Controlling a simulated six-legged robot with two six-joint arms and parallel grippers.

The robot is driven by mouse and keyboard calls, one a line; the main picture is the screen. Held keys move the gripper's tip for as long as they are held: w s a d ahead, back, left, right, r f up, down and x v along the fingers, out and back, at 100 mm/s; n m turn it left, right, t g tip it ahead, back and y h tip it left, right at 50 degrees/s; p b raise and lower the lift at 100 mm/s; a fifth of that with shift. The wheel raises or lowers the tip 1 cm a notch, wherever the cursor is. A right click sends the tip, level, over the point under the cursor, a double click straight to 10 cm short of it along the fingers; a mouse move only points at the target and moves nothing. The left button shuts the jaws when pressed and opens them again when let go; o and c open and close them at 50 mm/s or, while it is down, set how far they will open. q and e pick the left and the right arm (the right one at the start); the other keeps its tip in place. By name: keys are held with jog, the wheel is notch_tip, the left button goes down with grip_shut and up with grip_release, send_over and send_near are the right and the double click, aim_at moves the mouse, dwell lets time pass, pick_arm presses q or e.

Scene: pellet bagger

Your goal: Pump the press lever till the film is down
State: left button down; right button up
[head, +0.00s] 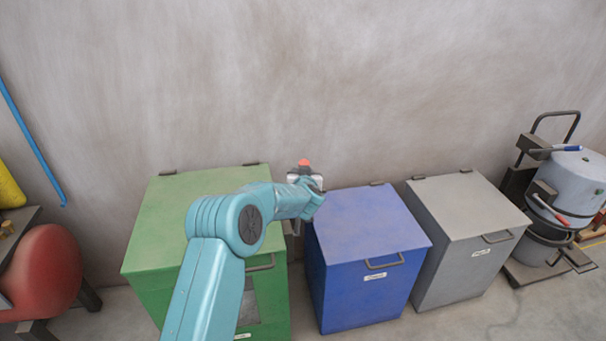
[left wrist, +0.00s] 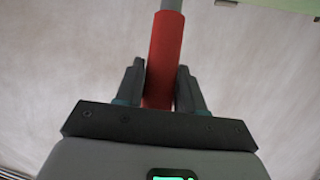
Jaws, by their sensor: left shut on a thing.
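The press lever has a red grip (left wrist: 165,50) on a grey rod (left wrist: 172,5), which runs out of the top of the left wrist view. My left gripper (left wrist: 160,75) is shut on the red grip, with one dark finger on each side. In the head view my left gripper (head: 305,179) is at the end of my teal arm, in front of the wall between the green and blue bins. A small red end of the grip (head: 304,162) shows just above it. The rest of the press and the film cannot be made out. My right gripper is not in view.
A green bin (head: 150,225), a blue bin (head: 365,225) and a grey bin (head: 465,210) stand along the wall. A drum on a hand truck (head: 578,185) is at the right. A red rounded object (head: 50,270) is at the left.

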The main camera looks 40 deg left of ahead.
pick_arm(q)
jog(key=c, duration=0.8)
grip_release()
jog(key=shift+s+d, duration=0.25)
jog(key=b+v, duration=0.3)
jog(key=v, duration=1.2)
jog(key=shift+s+d+r, duration=0.15)
jog(key=shift+s+r, duration=0.05)
jog(key=shift+s, duration=0.1)
jog(key=shift+f, duration=0.15)
